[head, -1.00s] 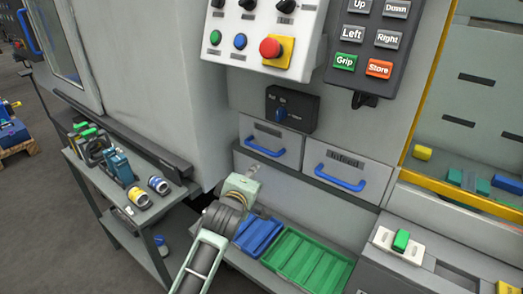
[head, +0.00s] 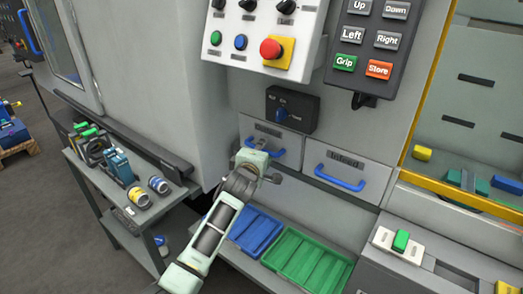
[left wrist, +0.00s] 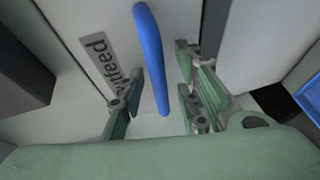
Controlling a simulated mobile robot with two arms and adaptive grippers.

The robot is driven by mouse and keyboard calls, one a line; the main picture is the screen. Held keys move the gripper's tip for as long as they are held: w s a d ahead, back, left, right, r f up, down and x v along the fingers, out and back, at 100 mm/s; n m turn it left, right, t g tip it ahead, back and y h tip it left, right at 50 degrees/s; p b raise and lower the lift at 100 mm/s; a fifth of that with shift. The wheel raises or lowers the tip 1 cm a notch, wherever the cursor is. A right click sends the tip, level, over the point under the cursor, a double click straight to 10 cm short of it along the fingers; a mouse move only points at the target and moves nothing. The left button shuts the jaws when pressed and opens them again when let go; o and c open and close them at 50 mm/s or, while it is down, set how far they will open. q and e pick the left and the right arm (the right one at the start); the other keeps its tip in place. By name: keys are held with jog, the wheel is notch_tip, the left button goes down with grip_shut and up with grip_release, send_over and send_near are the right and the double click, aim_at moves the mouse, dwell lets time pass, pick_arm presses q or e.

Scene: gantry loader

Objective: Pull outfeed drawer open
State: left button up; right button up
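The outfeed drawer (head: 288,151) is the left of two drawers in the grey machine front and looks shut. My left gripper (head: 262,167) is in front of it and hides part of its blue handle. There the blue handle (left wrist: 152,50) lies between the two spread fingers of my left gripper (left wrist: 161,68), with a gap on each side. The gripper is open and holds nothing. My right gripper is not in view.
The infeed drawer (head: 352,160) with its own blue handle is just to the right. Blue (head: 257,234) and green (head: 305,260) trays lie below. A tool cart (head: 125,215) stands at the left.

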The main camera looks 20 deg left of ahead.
pick_arm(q)
grip_shut()
dwell(0.6)
